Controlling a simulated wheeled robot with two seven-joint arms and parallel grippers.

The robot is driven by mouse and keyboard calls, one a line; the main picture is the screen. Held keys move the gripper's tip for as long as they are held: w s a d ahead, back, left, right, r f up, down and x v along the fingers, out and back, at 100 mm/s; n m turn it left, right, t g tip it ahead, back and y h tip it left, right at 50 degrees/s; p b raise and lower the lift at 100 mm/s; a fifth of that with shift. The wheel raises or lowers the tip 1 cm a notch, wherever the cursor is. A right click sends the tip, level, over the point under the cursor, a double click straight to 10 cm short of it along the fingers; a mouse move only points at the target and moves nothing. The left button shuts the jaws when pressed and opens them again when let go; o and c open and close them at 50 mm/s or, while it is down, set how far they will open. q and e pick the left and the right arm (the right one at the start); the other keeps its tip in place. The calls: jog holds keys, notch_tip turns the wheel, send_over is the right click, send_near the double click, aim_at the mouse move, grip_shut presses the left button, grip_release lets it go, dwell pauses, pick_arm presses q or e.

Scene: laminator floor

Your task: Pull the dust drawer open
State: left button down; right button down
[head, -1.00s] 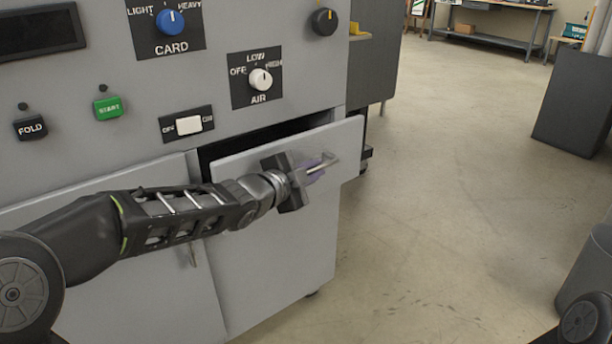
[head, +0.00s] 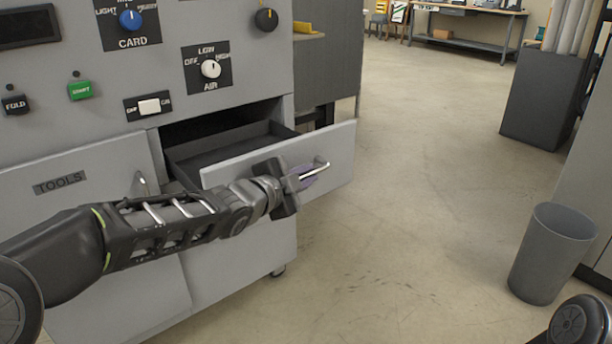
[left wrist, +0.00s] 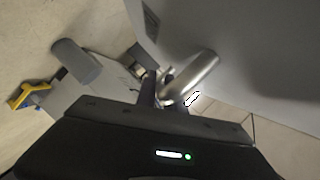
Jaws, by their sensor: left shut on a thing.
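The dust drawer (head: 335,150) is a grey-fronted drawer in the machine, standing well out of its slot with its dark inside (head: 225,150) showing. My left gripper (head: 308,173) is shut on the drawer's metal bar handle (head: 321,163), near the right part of the front. In the left wrist view the handle (left wrist: 196,75) lies at the fingers, and the grey drawer front fills the upper right. My fingertips are partly hidden behind the gripper body in the head view. My right gripper is not in view; only part of my right arm shows at the lower right.
A TOOLS door (head: 60,182) is left of the drawer. Knobs and switches, such as the air knob (head: 210,69), sit above it. A grey bin (head: 553,255) stands on the floor at right. The floor between machine and bin is clear.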

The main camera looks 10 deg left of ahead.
pick_arm(q)
jog(key=shift+f, duration=0.1)
jog(key=c, duration=1.5)
grip_release()
jog(key=shift+o, duration=0.2)
jog(key=shift+s+a+r, duration=0.25)
jog(key=shift+s+r, duration=0.05)
jog(key=shift+s, duration=0.1)
jog(key=p+v, duration=0.3)
jog(key=v, duration=0.3)
jog(key=shift+s, duration=0.4)
jog(key=shift+a, duration=0.15)
